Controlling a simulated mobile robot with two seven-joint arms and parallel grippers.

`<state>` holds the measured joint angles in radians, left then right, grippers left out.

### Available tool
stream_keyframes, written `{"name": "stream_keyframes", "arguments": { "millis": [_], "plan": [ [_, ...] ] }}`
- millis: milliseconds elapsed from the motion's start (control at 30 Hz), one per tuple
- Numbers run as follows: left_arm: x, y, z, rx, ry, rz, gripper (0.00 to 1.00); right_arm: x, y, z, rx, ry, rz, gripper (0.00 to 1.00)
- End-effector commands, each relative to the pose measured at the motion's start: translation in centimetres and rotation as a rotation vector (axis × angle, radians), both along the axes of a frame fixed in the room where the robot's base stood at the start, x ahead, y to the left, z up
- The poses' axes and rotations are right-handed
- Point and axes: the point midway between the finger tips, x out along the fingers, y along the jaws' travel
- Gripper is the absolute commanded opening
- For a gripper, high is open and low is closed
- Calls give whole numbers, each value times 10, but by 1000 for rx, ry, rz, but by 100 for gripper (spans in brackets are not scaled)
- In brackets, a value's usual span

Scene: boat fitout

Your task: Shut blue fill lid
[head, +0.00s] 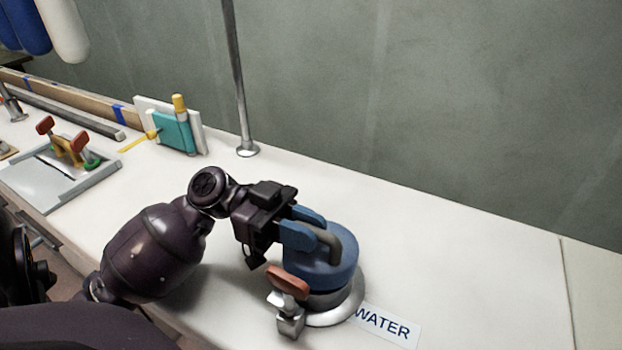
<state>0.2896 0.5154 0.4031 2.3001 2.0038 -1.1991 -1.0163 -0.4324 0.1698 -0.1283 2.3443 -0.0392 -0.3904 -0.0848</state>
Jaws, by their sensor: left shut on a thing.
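The blue fill lid (335,267) is a round blue cap over a dark neck with a silver flange (345,312), on the white deck. A grey-brown curved handle (346,243) stands on top of the lid. My left gripper (318,236) comes in from the left with its blue fingers at this handle, shut on it. The fingers hide part of the handle. A red-handled metal latch (288,283) stands at the front left of the flange. The lid appears to sit over the neck; whether it is fully seated I cannot tell. My right gripper is not in view.
A "WATER" label (388,326) lies right of the flange. A metal post (240,95) rises behind. A teal block with a yellow top (174,131) and a grey hatch with red handles (57,179) stand at left. The deck at right is clear.

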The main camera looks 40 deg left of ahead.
Motion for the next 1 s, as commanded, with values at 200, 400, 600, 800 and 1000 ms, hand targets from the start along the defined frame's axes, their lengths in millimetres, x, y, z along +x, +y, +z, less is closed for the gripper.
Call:
{"name": "stream_keyframes", "arguments": {
  "millis": [200, 400, 600, 800, 1000],
  "plan": [
    [-2, 0, -9, 1, -1, 3, 0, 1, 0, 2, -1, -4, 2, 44],
    [-3, -1, -13, -1, 3, 1, 0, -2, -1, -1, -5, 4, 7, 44],
    [-3, -1, -14, -2, 5, 0, 0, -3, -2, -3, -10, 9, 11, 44],
    [-4, -1, -14, -3, 5, -2, 0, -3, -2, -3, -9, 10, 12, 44],
    [-4, -1, -14, -2, 5, -2, 40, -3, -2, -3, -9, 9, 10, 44]
  ]
}}
